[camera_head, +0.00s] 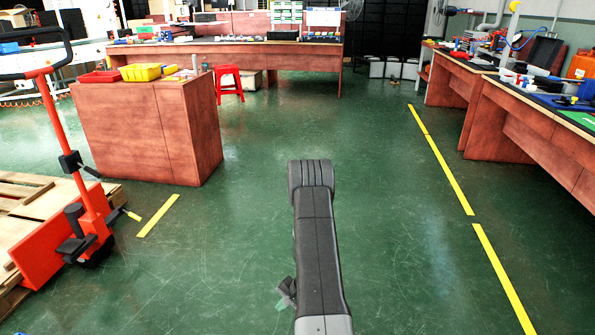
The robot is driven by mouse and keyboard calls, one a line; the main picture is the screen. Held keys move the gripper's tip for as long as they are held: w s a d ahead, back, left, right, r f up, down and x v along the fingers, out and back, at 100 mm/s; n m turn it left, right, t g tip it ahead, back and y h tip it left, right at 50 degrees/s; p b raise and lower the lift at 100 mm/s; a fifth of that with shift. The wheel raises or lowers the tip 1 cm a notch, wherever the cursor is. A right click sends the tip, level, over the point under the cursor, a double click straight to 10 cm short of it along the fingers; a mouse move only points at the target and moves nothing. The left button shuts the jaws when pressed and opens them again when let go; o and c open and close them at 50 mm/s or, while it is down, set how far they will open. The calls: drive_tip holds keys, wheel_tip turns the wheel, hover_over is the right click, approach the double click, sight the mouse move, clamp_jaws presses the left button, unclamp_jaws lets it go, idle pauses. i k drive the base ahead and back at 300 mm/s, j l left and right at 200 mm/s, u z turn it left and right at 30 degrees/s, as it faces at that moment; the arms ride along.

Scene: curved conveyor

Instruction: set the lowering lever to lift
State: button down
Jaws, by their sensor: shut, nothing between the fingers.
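An orange pallet jack (55,245) stands at the left, with a tilted orange shaft and a black loop handle (66,50) at the upper left. A black block (70,162) with a short dark arm sits midway up the shaft. A small lever with a yellow tip (133,215) sticks out to the right near its base. I cannot tell which of these is the lowering lever, nor its setting. My gripper (285,291) shows only as a small grey part beside my arm, mostly hidden behind it. It is shut and empty, well right of the jack and apart from it.
A wooden pallet (30,192) lies by the jack. A red-brown cabinet (150,130) with yellow and red bins stands behind it. Workbenches (545,130) line the right, another (230,52) the back. A red stool (228,84) stands between. The green floor around my arm is clear.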

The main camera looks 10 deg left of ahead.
sight(135, 217)
drive_tip(key=i+j+u, duration=0.1)
drive_tip(key=i+u, duration=0.2)
drive_tip(key=i, duration=0.55)
drive_tip(key=i+l+u, duration=0.1)
drive_tip(key=i+u, duration=0.15)
drive_tip(key=i, duration=0.55)
drive_tip(key=i+j+u, duration=0.1)
drive_tip(key=i+j, duration=0.2)
drive_tip(key=j, duration=0.25)
drive_tip(key=i+j+u, duration=0.1)
drive_tip(key=i+j, duration=0.25)
drive_tip(key=j, duration=0.15)
drive_tip(key=i+j+u, duration=0.1)
drive_tip(key=i+j, duration=0.3)
drive_tip(key=j, duration=0.95)
